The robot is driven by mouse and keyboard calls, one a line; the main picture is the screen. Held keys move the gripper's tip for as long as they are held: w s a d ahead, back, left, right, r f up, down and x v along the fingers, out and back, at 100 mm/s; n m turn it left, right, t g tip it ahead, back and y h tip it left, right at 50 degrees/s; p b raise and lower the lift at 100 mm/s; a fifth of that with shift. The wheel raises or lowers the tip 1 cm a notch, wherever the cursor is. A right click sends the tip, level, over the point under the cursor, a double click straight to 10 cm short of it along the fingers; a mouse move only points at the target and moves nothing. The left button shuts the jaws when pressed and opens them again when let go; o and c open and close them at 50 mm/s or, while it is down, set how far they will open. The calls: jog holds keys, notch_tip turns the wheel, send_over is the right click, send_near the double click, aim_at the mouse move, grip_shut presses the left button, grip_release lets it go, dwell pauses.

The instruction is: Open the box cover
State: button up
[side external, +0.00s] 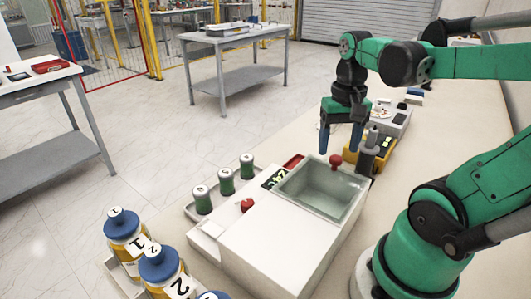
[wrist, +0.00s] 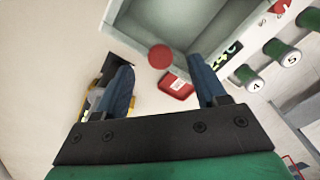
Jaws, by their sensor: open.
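The box (side external: 285,240) is a white case with a greenish, glassy-looking compartment (side external: 318,188) at its far end. I cannot tell whether a clear cover lies over it. A red round knob (side external: 336,160) stands at the compartment's far edge; it also shows in the wrist view (wrist: 160,57). A second red knob (side external: 247,205) sits on the white top nearer the camera. My gripper (side external: 340,143) points down above the far edge of the box, open and empty. In the wrist view, the first knob appears between my blue fingertips (wrist: 162,68), apart from both.
Several green weights (side external: 225,180) stand in a tray left of the box. Blue-capped bottles (side external: 125,232) stand at the front left. A small red tray (wrist: 177,87) lies beside the box. A dark upright device (side external: 368,155) and a yellow item (side external: 382,150) are close right of my gripper.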

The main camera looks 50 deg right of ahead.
aim_at(324, 177)
jog(key=shift+f, duration=1.2)
jog(key=shift+c, duration=0.2)
grip_shut()
dwell(0.5)
